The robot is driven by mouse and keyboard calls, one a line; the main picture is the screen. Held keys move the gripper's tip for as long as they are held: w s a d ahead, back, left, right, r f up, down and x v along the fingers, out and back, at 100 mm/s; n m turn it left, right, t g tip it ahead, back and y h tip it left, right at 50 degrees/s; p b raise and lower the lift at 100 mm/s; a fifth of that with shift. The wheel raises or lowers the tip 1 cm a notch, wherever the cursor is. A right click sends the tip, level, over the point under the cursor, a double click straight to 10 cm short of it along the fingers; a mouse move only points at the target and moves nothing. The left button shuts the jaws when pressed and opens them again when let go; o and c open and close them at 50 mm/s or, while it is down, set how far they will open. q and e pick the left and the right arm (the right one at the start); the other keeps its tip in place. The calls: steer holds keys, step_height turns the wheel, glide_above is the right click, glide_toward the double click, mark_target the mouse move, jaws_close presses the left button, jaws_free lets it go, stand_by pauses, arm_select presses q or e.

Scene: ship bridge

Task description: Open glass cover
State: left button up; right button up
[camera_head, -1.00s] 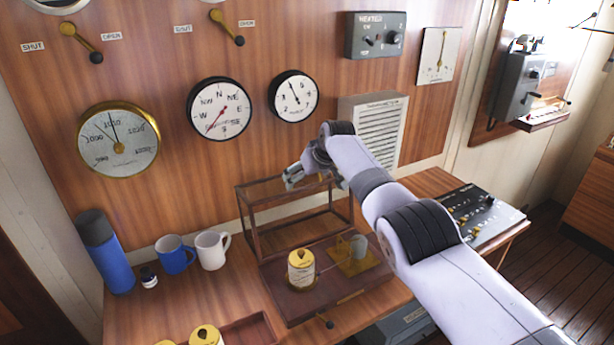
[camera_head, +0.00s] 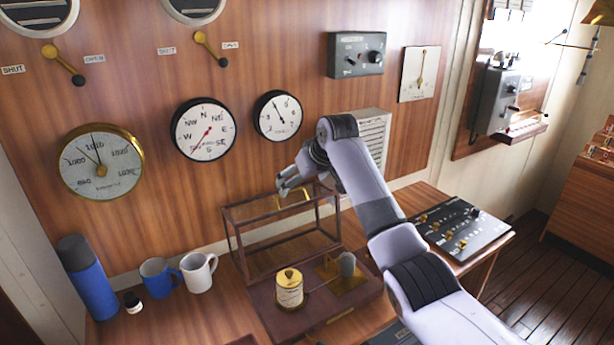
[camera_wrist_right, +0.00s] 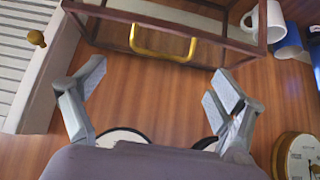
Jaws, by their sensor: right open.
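The glass cover (camera_head: 229,238), a clear box with a dark wooden frame, stands swung up at the back of its wooden base (camera_head: 262,305). Its brass handle (camera_head: 293,198) is on the raised upper side. The cover's frame and the handle (camera_wrist_right: 160,54) also show at the top of the right wrist view. My right gripper (camera_head: 284,183) is open and empty, just above the handle. In the wrist view the fingers are spread apart, with the handle ahead of them and apart from both. My left gripper is out of view.
A switch panel (camera_head: 462,228) lies to the right. Gauges (camera_head: 204,130) line the wall behind.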

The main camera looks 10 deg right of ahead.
steer(key=v, duration=0.3)
steer(key=shift+s, duration=0.1)
